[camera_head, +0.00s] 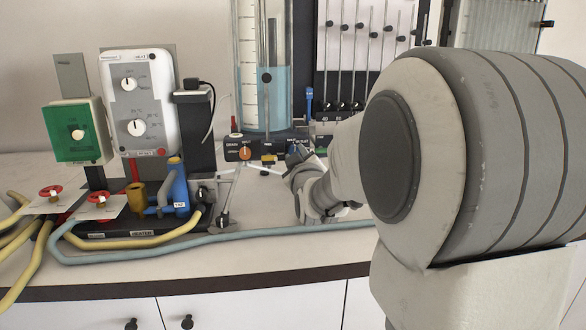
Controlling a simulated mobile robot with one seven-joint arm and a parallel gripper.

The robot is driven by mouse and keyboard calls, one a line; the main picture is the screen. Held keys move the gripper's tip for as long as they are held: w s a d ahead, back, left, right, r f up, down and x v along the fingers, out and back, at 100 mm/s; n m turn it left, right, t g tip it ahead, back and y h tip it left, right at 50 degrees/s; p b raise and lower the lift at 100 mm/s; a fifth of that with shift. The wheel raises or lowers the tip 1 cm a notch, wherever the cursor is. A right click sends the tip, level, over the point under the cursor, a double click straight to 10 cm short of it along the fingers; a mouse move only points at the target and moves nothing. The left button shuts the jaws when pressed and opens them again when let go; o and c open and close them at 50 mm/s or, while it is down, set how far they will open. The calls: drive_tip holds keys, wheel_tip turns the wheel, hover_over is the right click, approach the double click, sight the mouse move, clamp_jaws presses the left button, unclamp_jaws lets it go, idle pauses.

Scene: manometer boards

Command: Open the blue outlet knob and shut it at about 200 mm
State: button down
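A clear upright cylinder (248,40) stands at the back of the bench with blue water (286,95) in its lower part. The scale's figures are too small to read. The blue outlet knob (293,151) is at the panel's right, largely hidden by my gripper (296,164). My gripper is right at that knob, but I cannot tell if it touches it. Its fingers are too small and covered to show whether they are open or shut.
My arm fills the right side. A manometer board (349,60) stands behind it. On the left are a white control box (138,105), a green box (76,131), a blue valve body (179,187) and hoses. A blue-grey hose (255,234) crosses the bench in front.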

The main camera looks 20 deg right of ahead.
drive_tip(key=shift+r+n+b, duration=0.1)
drive_tip(key=shift+n+b, duration=0.4)
drive_tip(key=c, duration=0.6)
unclamp_jaws()
drive_tip(key=shift+s, duration=0.15)
